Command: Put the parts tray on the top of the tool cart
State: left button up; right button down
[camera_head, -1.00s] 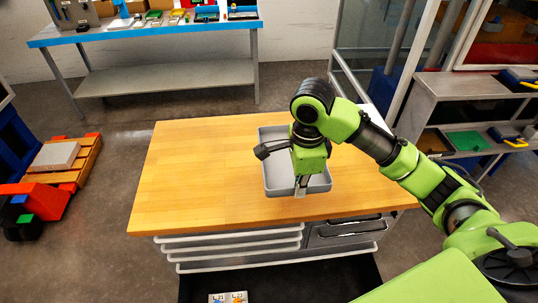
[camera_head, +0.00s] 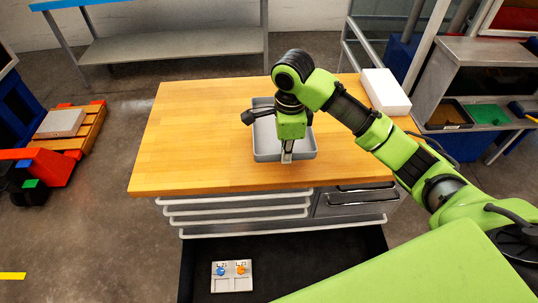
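The parts tray (camera_head: 262,149) is a grey, shallow, rectangular tray over the middle of the wooden top of the tool cart (camera_head: 195,150). It looks level and lies on the top or very close above it; a small gap cannot be ruled out. My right gripper (camera_head: 287,156) points down at the tray's front wall and appears shut on its rim. The gripper and wrist hide part of the tray's inside, which looks empty where it shows. My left gripper is out of view.
A white box (camera_head: 386,92) stands at the cart top's back right corner. Drawers with pale handles (camera_head: 240,212) line the cart's front. Below is a dark base with a small grey holder (camera_head: 232,277). The left part of the wooden top is clear.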

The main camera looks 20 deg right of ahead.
send_over(267, 168)
notch_tip(267, 168, down, 7)
jog(key=shift+r+p, duration=0.2)
jog(key=shift+p, duration=0.15)
notch_tip(267, 168, down, 3)
jog(key=shift+f, duration=0.15)
jog(key=c, duration=2.6)
grip_release()
jog(key=shift+f, duration=0.1)
jog(key=shift+c, duration=0.2)
jog(key=o, duration=0.4)
jog(key=shift+c, duration=0.2)
notch_tip(267, 168, up, 12)
jog(key=shift+s+a+r+b, duration=0.1)
jog(key=shift+s+r+b, duration=0.05)
jog(key=shift+b, duration=0.3)
